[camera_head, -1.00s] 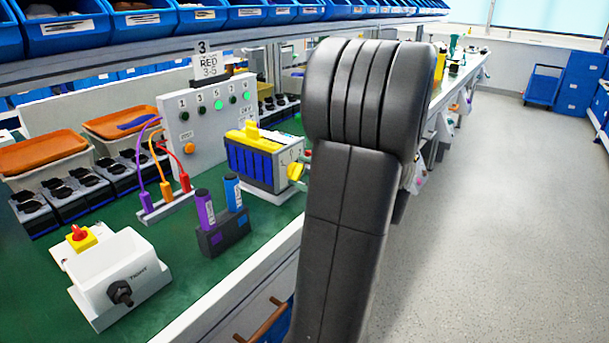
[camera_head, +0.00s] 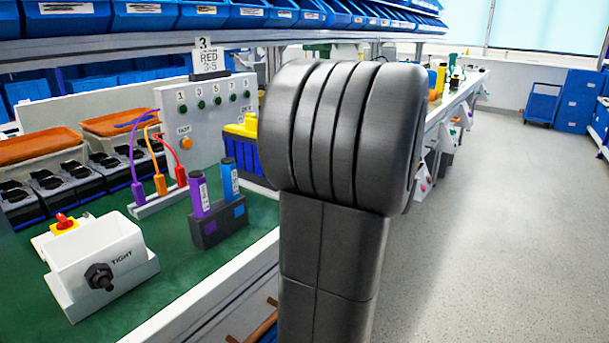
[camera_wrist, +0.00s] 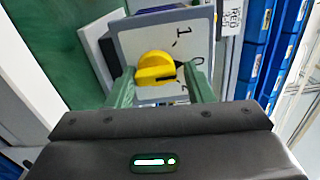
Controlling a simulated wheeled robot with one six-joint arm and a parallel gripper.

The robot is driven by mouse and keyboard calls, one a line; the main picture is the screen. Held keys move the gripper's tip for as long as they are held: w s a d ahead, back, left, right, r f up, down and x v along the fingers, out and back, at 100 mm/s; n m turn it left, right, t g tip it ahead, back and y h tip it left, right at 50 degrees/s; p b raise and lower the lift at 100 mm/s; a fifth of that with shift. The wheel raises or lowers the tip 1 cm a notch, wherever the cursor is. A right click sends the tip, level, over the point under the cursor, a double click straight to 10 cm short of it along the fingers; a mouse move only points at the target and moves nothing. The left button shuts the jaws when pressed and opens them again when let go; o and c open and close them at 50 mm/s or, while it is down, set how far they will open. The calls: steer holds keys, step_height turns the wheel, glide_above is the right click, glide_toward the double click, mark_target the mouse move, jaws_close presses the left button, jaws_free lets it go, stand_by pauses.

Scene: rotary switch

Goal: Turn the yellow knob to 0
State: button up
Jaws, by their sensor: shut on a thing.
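The yellow knob (camera_wrist: 153,66) sits on the pale dial plate (camera_wrist: 135,42) in the wrist view. The plate bears a 1, a 0 and a partly hidden mark below the 0. The knob's raised bar lies nearly level in the picture, with a dark line at its right end; its exact setting is hard to read. My gripper (camera_wrist: 160,78) has its green fingers on either side of the knob and is shut on it.
A holder (camera_head: 218,228) with purple and blue cylinders stands left of my arm. A white box (camera_head: 95,255) with a black knob marked TIGHT is at front left. A lamp panel (camera_head: 205,110) stands behind. The floor to the right is clear.

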steer(key=shift+d+f+n, duration=0.15)
steer(key=shift+f+n, duration=0.15)
steer(key=shift+f, duration=0.2)
steer(key=o, duration=0.8)
steer(key=shift+w+d, duration=0.1)
steer(key=shift+w, duration=0.05)
steer(key=shift+r, duration=0.2)
steer(key=p+v, duration=0.3)
steer(key=v, duration=1)
steer(key=shift+s+d, duration=0.2)
steer(key=shift+s, duration=0.15)
steer(key=b+x, duration=0.3)
steer(key=x, duration=1.1)
steer(key=shift+r, duration=0.1)
steer(key=shift+d, duration=0.1)
